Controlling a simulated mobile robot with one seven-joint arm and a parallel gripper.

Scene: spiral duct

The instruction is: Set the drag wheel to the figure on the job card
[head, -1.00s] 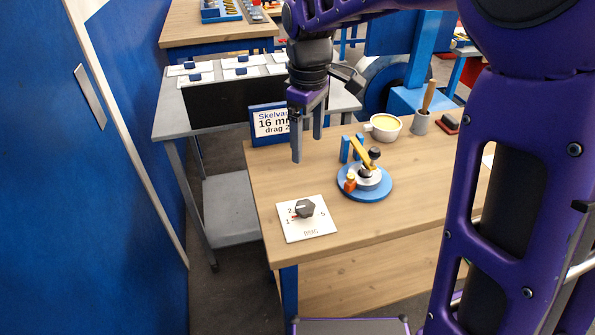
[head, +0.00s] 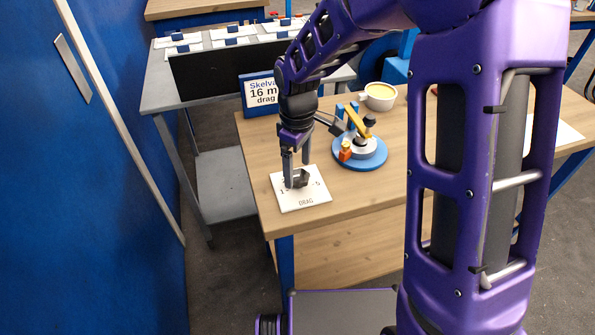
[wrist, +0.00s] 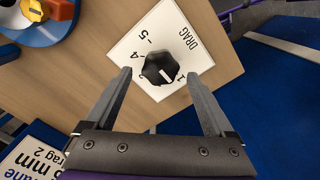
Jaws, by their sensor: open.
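The drag wheel is a dark faceted knob (wrist: 159,67) on a white plate marked DRAG (wrist: 190,53), at the bench's near left corner. In the head view the knob (head: 300,178) is partly hidden by a finger. The knob's white mark points to the lower right in the wrist view, near the 1; the exact setting is unclear. My gripper (head: 297,172) is open above the plate, its fingers (wrist: 160,72) apart on either side of the knob in the wrist view. Contact is not visible. The job card (head: 259,96) reads 16 mm; the wrist view shows "drag 2" on the card (wrist: 35,160).
A blue round fixture (head: 361,153) with a yellow arm and orange piece stands right of the plate. A cup (head: 378,96) is behind it. A grey side table (head: 160,88) and blue wall (head: 80,200) lie left. The wooden bench front is clear.

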